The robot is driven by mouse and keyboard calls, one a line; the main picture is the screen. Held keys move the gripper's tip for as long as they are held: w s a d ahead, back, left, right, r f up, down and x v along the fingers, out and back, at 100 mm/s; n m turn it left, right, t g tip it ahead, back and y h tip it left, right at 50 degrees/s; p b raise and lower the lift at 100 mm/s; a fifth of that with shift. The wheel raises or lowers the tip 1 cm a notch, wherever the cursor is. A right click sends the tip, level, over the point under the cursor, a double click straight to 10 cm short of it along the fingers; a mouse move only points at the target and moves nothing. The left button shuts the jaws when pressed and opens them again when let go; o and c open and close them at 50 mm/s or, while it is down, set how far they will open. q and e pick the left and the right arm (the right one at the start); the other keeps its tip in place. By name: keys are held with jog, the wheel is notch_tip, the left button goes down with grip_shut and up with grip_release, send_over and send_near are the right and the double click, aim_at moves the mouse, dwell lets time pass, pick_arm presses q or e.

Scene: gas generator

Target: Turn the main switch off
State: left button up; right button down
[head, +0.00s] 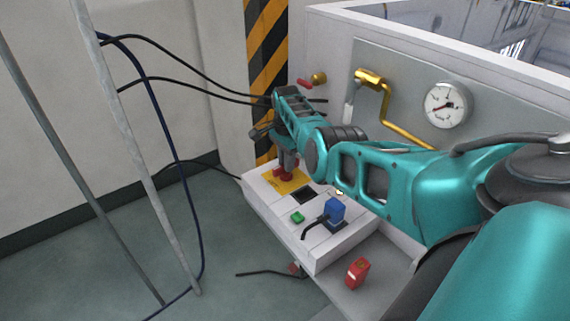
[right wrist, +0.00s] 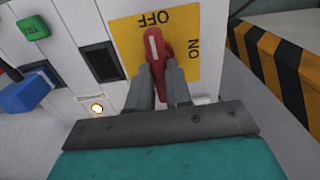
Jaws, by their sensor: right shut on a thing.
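The main switch is a red rotary handle (right wrist: 155,50) on a yellow plate (right wrist: 127,36) marked OFF and ON. In the right wrist view the handle's white line points roughly toward the OFF label. My right gripper (right wrist: 162,78) has its two grey fingers closed around the red handle. In the head view the red handle (head: 286,174) sits at the far end of the white control box (head: 320,254), under my right gripper (head: 288,164), which partly hides it. My left gripper is not in view.
On the box are a green button (head: 297,217), a black window (head: 303,194) and a blue plug (head: 335,209) with a black cable. A red item (head: 357,273) is in front. A gauge (head: 446,105) and yellow pipe (head: 388,115) are on the panel behind my arm.

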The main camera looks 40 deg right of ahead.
jog(key=shift+a, duration=0.1)
dwell(0.3)
jog(key=c, duration=1)
grip_release()
jog(key=shift+c, duration=0.2)
jog(key=shift+r+p, duration=0.3)
jog(key=shift+r, duration=0.2)
notch_tip(320, 180, up, 12)
jog(key=p, duration=0.3)
jog(key=shift+p, duration=0.3)
jog(key=shift+f, duration=0.1)
